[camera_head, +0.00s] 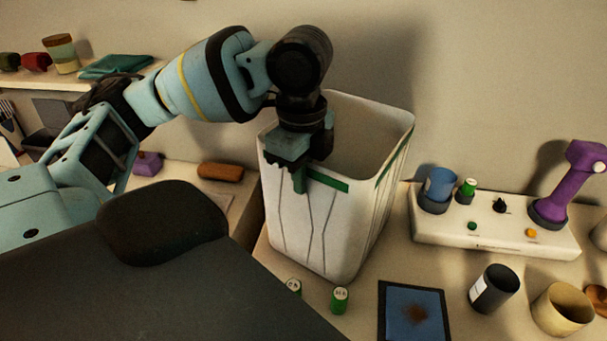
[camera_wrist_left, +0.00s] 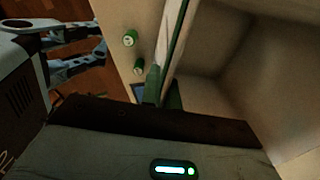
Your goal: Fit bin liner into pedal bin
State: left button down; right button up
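The pedal bin (camera_head: 345,235) is a tall white open-topped box standing against the wall. Its white outer side has dark crease lines and a green band (camera_head: 328,181) below the rim, which look like the bin liner folded over the edge; liner and bin are hard to tell apart. My left gripper (camera_head: 300,178) points down at the near rim. In the left wrist view its two green fingers (camera_wrist_left: 163,92) stand close together on either side of the thin rim edge, seemingly pinching it. The bin's inside (camera_wrist_left: 215,100) looks empty. My right gripper is not in view.
A white base (camera_head: 500,232) carries a purple device (camera_head: 569,187). An orange-brown roll (camera_head: 220,172) lies left.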

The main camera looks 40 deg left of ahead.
pick_arm(q)
jog(key=c, duration=2.1)
grip_release()
jog(key=shift+f, duration=0.1)
jog(key=o, duration=0.4)
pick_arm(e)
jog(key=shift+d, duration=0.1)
